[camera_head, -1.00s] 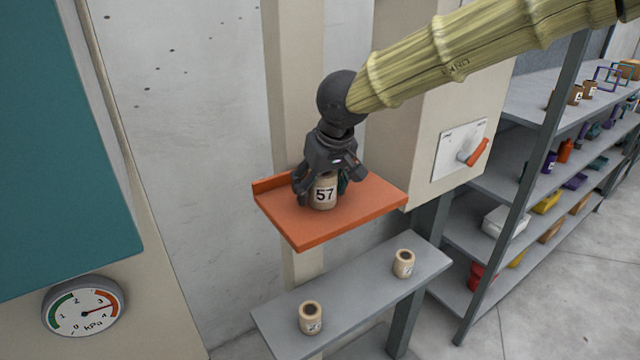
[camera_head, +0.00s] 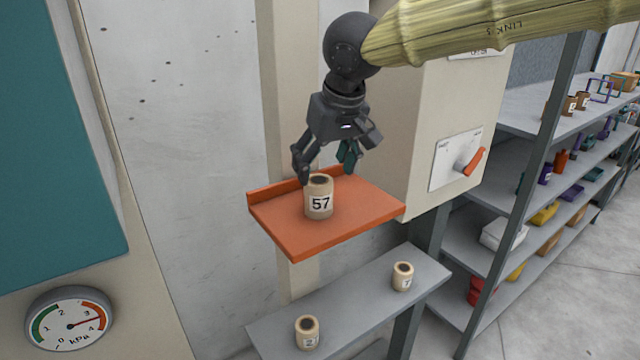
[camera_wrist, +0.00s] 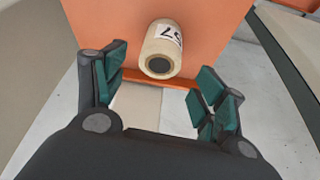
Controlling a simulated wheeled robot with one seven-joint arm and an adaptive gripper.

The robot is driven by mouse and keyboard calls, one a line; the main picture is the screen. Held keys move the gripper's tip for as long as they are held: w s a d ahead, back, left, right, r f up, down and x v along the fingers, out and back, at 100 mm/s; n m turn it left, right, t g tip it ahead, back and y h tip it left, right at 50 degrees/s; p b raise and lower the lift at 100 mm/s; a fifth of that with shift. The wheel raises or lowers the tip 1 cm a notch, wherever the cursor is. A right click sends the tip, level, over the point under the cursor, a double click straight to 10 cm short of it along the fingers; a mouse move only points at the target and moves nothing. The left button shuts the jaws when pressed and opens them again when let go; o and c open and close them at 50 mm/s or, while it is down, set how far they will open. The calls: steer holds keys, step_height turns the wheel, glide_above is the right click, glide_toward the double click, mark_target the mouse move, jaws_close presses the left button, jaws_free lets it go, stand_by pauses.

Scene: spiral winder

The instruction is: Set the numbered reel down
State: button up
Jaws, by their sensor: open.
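The numbered reel (camera_head: 319,203), a tan cylinder with a dark hole in its top and a white label reading 57, stands upright on an orange shelf (camera_head: 285,232). My gripper (camera_head: 327,172) is open and empty just above and behind the reel, its fingers apart and clear of it. In the wrist view the reel (camera_wrist: 162,49) lies beyond the open fingers (camera_wrist: 163,92), between their lines, on the orange shelf (camera_wrist: 100,25).
A grey bench (camera_head: 350,305) below holds two smaller tan reels (camera_head: 402,277) (camera_head: 307,333). A beige cabinet (camera_head: 440,120) with an orange-handled lever (camera_head: 473,162) stands right of the shelf. A pressure gauge (camera_head: 70,320) is at lower left. Grey racks (camera_head: 500,190) with parts stand at right.

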steer(key=shift+v, duration=1.45)
steer(key=shift+c, duration=0.5)
